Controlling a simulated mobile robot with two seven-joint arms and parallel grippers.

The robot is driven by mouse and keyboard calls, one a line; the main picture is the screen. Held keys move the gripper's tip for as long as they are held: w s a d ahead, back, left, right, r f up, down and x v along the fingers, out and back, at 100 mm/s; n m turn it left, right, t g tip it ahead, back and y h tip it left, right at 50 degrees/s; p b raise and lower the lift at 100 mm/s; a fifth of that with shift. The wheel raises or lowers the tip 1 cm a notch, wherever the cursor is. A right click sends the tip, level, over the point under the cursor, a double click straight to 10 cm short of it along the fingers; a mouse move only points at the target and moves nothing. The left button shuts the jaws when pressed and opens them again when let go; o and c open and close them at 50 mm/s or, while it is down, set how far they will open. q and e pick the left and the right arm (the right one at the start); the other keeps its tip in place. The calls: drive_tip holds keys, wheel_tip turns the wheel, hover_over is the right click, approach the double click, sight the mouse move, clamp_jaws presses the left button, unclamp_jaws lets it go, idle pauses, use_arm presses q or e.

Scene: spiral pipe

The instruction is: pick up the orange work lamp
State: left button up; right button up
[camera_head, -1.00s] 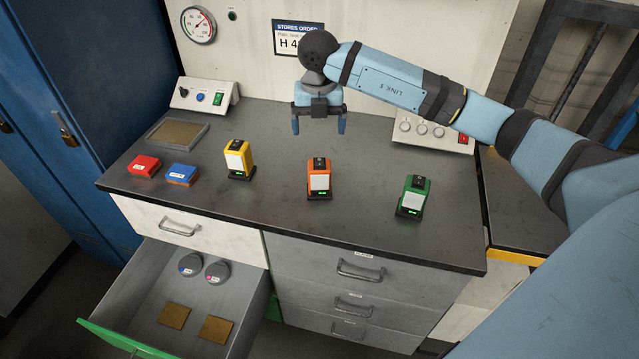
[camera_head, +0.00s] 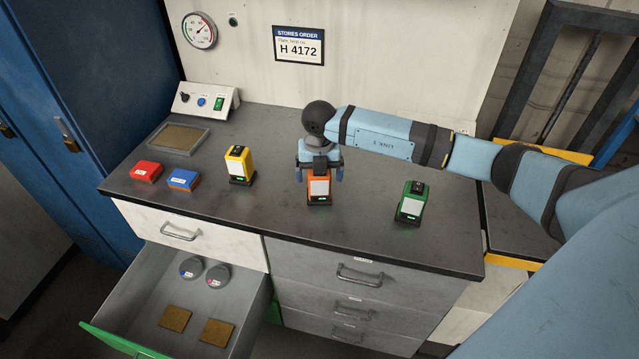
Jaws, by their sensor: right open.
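The orange work lamp (camera_head: 319,188) stands upright on the dark worktop, near its middle, with its pale panel facing me. My right gripper (camera_head: 319,176) is pointed down over the lamp, with its blue fingers apart on the left and right of the lamp's upper part. The gripper is open; whether a finger touches the lamp I cannot tell. The lamp's top is hidden by the gripper. My left gripper is not in view.
A yellow lamp (camera_head: 239,165) stands to the left and a green lamp (camera_head: 411,202) to the right. A red box (camera_head: 146,172), a blue box (camera_head: 183,180) and a tray (camera_head: 178,138) are at the left. An open drawer (camera_head: 255,310) juts out below.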

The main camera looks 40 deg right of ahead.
drive_tip(key=c, duration=1)
drive_tip(key=shift+c, duration=1)
drive_tip(key=shift+r, duration=0.1)
